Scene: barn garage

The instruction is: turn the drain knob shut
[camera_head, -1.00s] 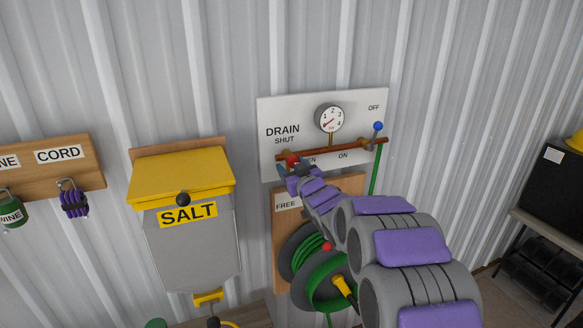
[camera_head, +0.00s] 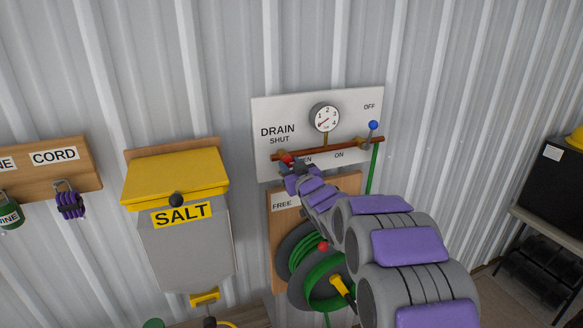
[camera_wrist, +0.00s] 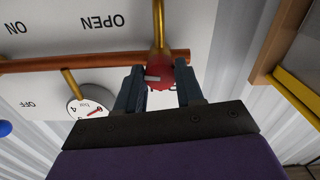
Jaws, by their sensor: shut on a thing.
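The red drain knob (camera_head: 286,158) sits at the left end of the copper pipe (camera_head: 330,148), below the words DRAIN and SHUT on the white panel (camera_head: 300,108). My gripper (camera_head: 288,167) is at the knob and covers part of it and of the word OPEN. In the wrist view, which is upside down, the red knob (camera_wrist: 160,70) lies between the two dark fingers of my gripper (camera_wrist: 159,86), and they are shut on it. A brass stem rises from the knob there. The exact angle of the knob is hard to tell.
A round gauge (camera_head: 325,117) and a blue-tipped lever (camera_head: 373,126) are on the same panel. A green hose reel (camera_head: 305,250) hangs below, near my arm. The yellow-lidded salt box (camera_head: 177,180) is on the wall to the left.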

